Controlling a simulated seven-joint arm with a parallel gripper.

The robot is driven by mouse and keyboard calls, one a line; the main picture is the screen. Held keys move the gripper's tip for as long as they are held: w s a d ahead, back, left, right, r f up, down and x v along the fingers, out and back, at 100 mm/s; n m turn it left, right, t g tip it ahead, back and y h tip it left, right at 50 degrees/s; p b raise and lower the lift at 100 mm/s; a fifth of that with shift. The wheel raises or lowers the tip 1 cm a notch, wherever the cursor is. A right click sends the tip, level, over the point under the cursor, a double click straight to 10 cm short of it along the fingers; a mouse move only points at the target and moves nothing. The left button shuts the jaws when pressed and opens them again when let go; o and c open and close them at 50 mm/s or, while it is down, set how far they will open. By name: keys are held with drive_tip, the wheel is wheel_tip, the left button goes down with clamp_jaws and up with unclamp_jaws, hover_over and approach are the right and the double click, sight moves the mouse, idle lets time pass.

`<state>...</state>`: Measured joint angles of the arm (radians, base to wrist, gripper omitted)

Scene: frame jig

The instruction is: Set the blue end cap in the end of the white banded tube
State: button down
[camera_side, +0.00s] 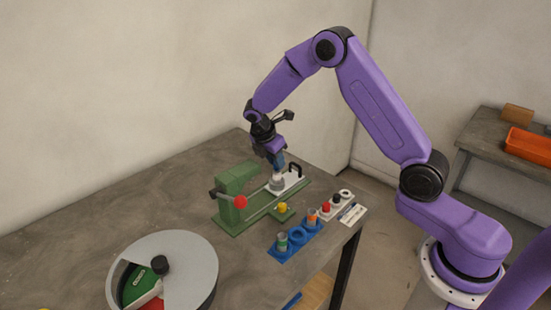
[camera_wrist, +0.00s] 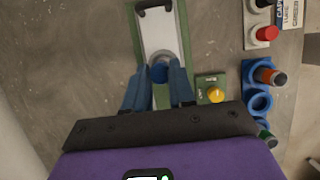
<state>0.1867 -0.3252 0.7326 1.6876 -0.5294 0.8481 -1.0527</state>
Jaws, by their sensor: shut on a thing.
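My gripper (camera_side: 278,166) points down over the green jig, at its white sliding plate. In the side view a pale grey-white piece (camera_side: 277,184) stands right under the fingertips on the plate. It may be the white banded tube, but no band shows clearly. The fingers hide the cap in the side view, and I cannot tell whether the cap touches the tube or sits in it.
The green jig (camera_side: 238,180) has a red knob (camera_side: 240,202) and a yellow button (camera_wrist: 216,95). A blue rack (camera_side: 296,238) holds two banded tubes; its middle hole is empty. A white rack (camera_side: 334,207) holds a red and a black cap. A grey round turntable (camera_side: 200,270) stands front left.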

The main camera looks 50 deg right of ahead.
drive_tip(key=shift+f, duration=0.45)
drive_tip(key=c, duration=0.7)
unclamp_jaws()
drive_tip(key=shift+r, duration=0.75)
